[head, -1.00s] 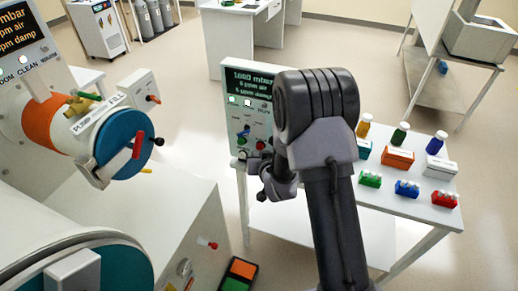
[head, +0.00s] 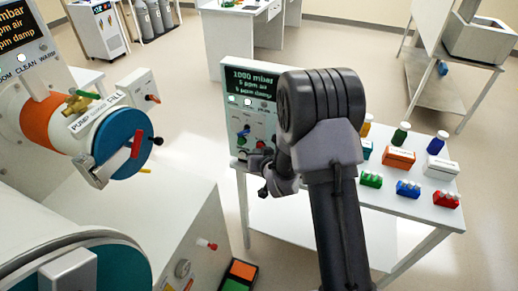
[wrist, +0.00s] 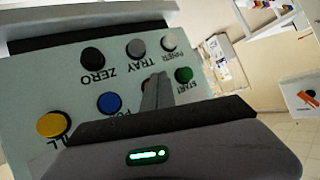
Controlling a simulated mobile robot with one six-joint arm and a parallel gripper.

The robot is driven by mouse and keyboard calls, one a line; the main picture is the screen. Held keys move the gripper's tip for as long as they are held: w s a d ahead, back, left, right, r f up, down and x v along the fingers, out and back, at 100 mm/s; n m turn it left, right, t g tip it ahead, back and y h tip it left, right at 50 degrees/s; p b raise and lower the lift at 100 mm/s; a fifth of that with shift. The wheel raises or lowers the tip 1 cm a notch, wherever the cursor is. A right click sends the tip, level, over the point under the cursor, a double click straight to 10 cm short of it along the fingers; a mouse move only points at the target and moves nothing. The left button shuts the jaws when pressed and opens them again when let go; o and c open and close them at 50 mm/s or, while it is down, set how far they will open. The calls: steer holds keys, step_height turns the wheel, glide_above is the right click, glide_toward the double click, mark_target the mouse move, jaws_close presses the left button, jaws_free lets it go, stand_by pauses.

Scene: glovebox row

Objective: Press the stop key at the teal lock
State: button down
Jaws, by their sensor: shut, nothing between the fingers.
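The lock with a teal-blue round door (head: 120,130) and red handle is at the left in the head view. A grey control panel (head: 238,150) stands on the table edge in the middle, with small coloured keys, a red one (head: 260,145) among them; its label is unreadable. In the wrist view the panel shows upside down, with a green START key (wrist: 184,75), a blue key (wrist: 109,102) and a yellow key (wrist: 52,125). My gripper (head: 265,191) is shut and empty. Contact cannot be told.
The table (head: 400,205) right of the panel holds bottles, an orange box (head: 398,158) and several small coloured packs. A second large lock door (head: 85,262) is at the lower left. A tray with orange and green pads (head: 240,272) lies below. Open floor surrounds the table.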

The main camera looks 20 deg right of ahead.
steer(key=shift+w+d, duration=0.25)
steer(key=shift+w, duration=0.1)
stand_by(0.3)
stand_by(0.4)
steer(key=shift+s+a+b, duration=0.65)
steer(key=shift+s+b, duration=0.15)
steer(key=shift+s, duration=0.1)
steer(key=s+a+b, duration=0.1)
steer(key=s, duration=0.1)
steer(key=s+a+b, duration=0.2)
stand_by(0.6)
